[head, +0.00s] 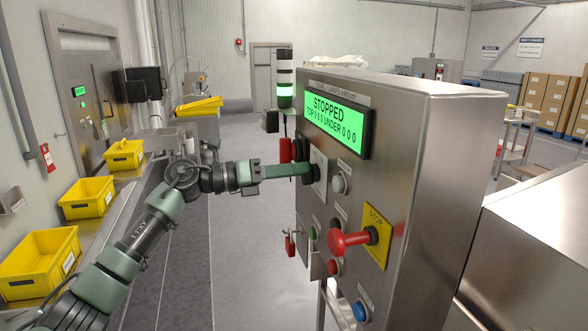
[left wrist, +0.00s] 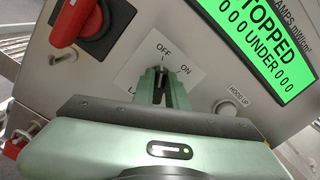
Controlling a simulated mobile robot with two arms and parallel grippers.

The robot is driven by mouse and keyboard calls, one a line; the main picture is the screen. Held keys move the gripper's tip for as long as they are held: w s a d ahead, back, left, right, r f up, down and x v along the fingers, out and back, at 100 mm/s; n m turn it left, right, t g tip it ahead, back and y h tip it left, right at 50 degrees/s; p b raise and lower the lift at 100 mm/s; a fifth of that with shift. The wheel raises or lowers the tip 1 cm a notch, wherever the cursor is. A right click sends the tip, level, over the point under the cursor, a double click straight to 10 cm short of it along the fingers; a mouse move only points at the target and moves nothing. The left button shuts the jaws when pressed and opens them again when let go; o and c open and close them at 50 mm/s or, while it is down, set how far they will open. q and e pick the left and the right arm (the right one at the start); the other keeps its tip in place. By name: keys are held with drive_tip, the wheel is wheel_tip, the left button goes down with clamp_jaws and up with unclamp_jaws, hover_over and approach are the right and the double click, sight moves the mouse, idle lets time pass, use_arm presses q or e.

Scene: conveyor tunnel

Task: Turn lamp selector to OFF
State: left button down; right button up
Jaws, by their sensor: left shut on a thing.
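The lamp selector's white label plate (head: 320,175) is on the steel control panel, below the green display. In the left wrist view the plate (left wrist: 133,78) shows OFF at the top and ON to its right; part of its lower lettering is hidden. My left gripper (head: 310,170) reaches the panel from the left. In the left wrist view its green fingers (left wrist: 160,88) are shut on the selector knob, which they mostly hide. The fingers point towards the OFF mark, but the knob's exact setting is hard to tell. My right gripper is in neither view.
The green display (head: 336,118) reads STOPPED. A white button (head: 339,184) sits close right of the selector. A red rotary handle (left wrist: 88,20) is up and left of it. A red stop button (head: 348,239) juts out lower on the panel.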

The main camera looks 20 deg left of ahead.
use_arm(q)
drive_tip(key=shift+a+r, duration=0.1)
drive_tip(key=shift+r, duration=0.15)
drive_tip(key=c, duration=1.4)
unclamp_jaws()
drive_tip(key=shift+c, duration=0.2)
drive_tip(key=shift+f, duration=0.1)
drive_tip(key=shift+f, duration=0.1)
drive_tip(key=b+v, duration=0.4)
drive_tip(key=v, duration=0.3)
drive_tip(key=shift+s+a, duration=0.2)
drive_tip(key=shift+a, duration=0.1)
